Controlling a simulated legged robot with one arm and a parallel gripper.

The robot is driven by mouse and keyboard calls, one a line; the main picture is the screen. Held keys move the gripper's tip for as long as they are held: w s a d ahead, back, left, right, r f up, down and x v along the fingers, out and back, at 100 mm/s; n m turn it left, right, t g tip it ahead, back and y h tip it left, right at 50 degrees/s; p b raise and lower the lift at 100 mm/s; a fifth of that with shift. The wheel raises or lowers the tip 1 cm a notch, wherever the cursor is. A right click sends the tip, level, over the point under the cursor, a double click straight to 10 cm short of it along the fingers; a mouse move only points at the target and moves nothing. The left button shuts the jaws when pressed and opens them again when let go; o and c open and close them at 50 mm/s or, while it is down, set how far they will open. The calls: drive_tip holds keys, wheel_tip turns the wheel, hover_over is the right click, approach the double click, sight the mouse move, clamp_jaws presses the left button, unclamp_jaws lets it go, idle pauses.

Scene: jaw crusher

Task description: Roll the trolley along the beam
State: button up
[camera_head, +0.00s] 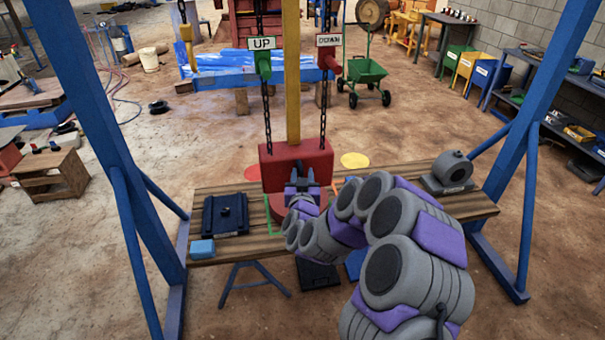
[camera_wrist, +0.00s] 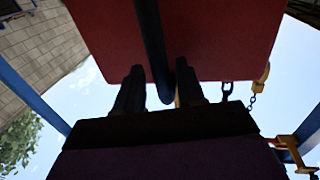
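A red block (camera_head: 297,163), which looks like the trolley or its hoist body, hangs at the near end of a yellow bar (camera_head: 292,70) that I take for the beam. In the wrist view the red body (camera_wrist: 215,40) fills the top, with a dark rod (camera_wrist: 153,45) hanging from it. My gripper (camera_head: 303,178) is in front of the red block. Its two fingers (camera_wrist: 160,90) stand apart, one on each side of the rod's lower end. Gaps show beside the rod, so it does not look clamped. The trolley's wheels are not visible.
Chains with an UP sign (camera_head: 262,43) and a second sign (camera_head: 329,40) hang beside the bar. Blue legs (camera_head: 110,140) flank a wooden table (camera_head: 225,247). On it are a dark blue plate (camera_head: 225,214), a light blue block (camera_head: 201,249) and a grey housing (camera_head: 453,168).

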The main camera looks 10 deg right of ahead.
drive_tip(key=shift+a, duration=0.3)
drive_tip(key=c, duration=0.7)
clamp_jaws()
drive_tip(key=shift+d, duration=0.15)
